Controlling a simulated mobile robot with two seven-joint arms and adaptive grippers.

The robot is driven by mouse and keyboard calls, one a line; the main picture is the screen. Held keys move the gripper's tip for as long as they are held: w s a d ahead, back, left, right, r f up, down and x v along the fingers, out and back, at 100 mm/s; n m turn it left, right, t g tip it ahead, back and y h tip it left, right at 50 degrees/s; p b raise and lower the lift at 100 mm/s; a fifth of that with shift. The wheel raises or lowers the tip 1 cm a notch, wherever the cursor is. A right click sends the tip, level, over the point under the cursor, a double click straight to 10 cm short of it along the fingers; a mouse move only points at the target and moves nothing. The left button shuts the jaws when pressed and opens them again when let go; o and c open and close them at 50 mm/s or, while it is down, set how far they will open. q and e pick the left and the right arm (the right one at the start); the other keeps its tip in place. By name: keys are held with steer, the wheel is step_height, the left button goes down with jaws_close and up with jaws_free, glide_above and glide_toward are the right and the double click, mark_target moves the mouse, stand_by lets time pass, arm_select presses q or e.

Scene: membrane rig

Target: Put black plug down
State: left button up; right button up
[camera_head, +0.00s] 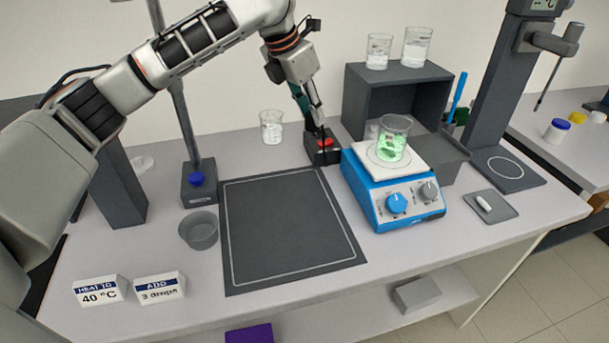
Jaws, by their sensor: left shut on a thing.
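My left gripper (319,125) reaches down from the top of the view, behind the far right corner of the dark mat. It is shut on a small black piece, which I take to be the black plug; the fingers hide most of it. Its tips are at a small black block (323,157) with a red part (325,144) on top. I cannot tell whether the plug touches the block or sits in it. My right gripper is not in view.
The blue hotplate (385,208) with a beaker of green liquid (393,139) stands just right of the block. The dark mat (290,230) is bare. A grey bowl (199,230) and a stand base (199,187) are left of the mat.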

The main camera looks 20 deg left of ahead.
arm_select(q)
step_height(320, 180, down, 16)
steer(key=shift+f+b, duration=0.15)
steer(key=shift+b, duration=0.7)
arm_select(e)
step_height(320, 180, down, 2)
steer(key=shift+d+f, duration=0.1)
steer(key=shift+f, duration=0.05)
arm_select(q)
steer(key=shift+f, duration=0.15)
steer(key=o, duration=1)
steer(key=shift+o, duration=0.2)
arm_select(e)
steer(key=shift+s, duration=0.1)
